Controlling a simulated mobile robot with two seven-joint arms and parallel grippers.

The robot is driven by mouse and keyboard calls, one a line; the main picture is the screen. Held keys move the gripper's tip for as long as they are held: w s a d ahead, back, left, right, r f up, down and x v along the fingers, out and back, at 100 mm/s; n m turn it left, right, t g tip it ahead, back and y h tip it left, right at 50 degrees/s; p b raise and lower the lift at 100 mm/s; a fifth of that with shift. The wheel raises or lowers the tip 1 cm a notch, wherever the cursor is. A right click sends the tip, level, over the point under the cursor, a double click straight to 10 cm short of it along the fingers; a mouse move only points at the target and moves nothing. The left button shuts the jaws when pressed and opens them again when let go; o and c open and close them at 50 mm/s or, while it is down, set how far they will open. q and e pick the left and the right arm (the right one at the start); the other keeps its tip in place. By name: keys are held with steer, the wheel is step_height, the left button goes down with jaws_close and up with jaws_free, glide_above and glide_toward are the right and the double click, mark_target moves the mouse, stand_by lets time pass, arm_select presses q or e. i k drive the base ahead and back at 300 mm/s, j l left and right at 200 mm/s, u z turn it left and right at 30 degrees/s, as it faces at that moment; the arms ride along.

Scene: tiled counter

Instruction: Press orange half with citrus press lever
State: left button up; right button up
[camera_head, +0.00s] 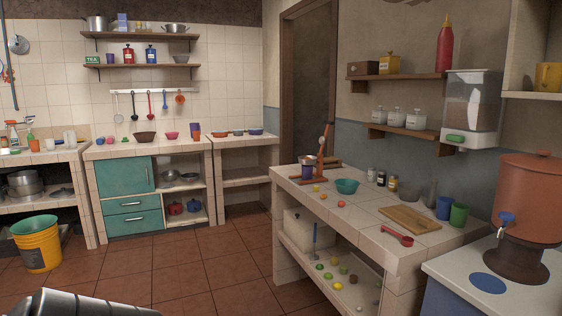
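The citrus press (322,152) stands at the far left end of the right-hand tiled counter. It has a reddish-brown frame and a lever rising upright above it. A purple cup (309,161) is at the press. Small orange and yellow round pieces, one of them (316,188) near the press and another (341,204) closer to me, lie on the counter. They are too small to tell which is an orange half, and I cannot tell whether one sits in the press. Neither gripper is in view. Only a dark metallic link of mine shows at the bottom left.
The counter (365,223) also holds a teal bowl (347,186), a cutting board (409,219), a red scoop (398,235), jars and cups. A clay water dispenser (540,200) stands at right. An orange bucket (37,243) stands on the left floor. The middle floor is clear.

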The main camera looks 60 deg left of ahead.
mark_target(322, 139)
steer(key=u, duration=1.6)
steer(key=i+j, duration=0.45)
steer(key=i, duration=0.15)
steer(key=i+j, duration=0.4)
steer(key=i, duration=0.2)
steer(key=i+j, duration=0.45)
steer(key=i, duration=0.15)
